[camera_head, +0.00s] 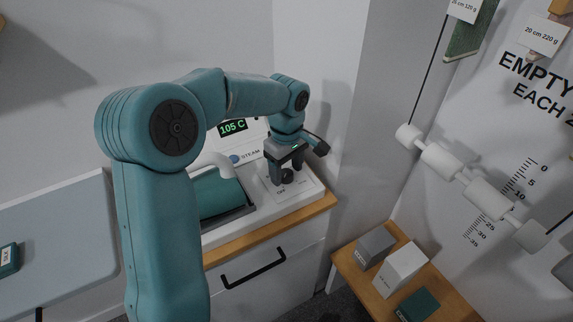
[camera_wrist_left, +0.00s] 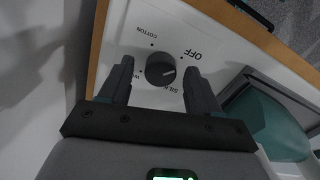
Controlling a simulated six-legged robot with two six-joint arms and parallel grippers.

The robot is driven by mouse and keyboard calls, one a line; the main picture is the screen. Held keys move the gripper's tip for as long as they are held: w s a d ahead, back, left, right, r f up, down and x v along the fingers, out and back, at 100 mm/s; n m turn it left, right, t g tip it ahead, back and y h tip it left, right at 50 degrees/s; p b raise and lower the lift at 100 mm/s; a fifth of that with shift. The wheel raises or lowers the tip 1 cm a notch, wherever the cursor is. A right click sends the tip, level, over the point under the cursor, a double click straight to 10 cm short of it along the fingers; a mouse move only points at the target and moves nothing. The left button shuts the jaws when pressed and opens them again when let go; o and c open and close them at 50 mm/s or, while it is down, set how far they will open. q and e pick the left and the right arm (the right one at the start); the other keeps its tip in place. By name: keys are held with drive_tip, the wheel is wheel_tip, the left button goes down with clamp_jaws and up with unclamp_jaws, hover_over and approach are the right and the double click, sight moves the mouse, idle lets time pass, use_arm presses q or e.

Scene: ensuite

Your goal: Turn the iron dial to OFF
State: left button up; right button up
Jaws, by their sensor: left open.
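The iron dial (camera_wrist_left: 160,70) is a round black knob on a white panel. In the wrist view OFF (camera_wrist_left: 192,55) is printed to its upper right, COTTON (camera_wrist_left: 140,28) to its upper left, and a partly covered SILK to its lower right. A small pale mark on the dial points right, roughly between OFF and SILK; the exact setting is hard to tell. My left gripper (camera_wrist_left: 160,66) is open, with one finger on each side of the dial and a small gap visible. In the head view the dial (camera_head: 287,176) shows just below my left gripper (camera_head: 284,168). My right gripper is not in view.
The teal iron (camera_head: 218,194) rests left of the dial, beside a display (camera_head: 233,127) reading 105 C. A wooden edge (camera_head: 270,232) and drawer handle (camera_head: 253,268) lie in front. Boxes (camera_head: 402,268) stand on a low table at right, below a hanging white bar (camera_head: 440,160).

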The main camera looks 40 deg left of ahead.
sight(285, 173)
use_arm(q)
wheel_tip(285, 173, up, 16)
drive_tip(key=p, duration=0.1)
drive_tip(key=shift+r, duration=0.15)
drive_tip(key=shift+s+a, duration=0.1)
drive_tip(key=shift+s, duration=0.05)
idle(0.6)
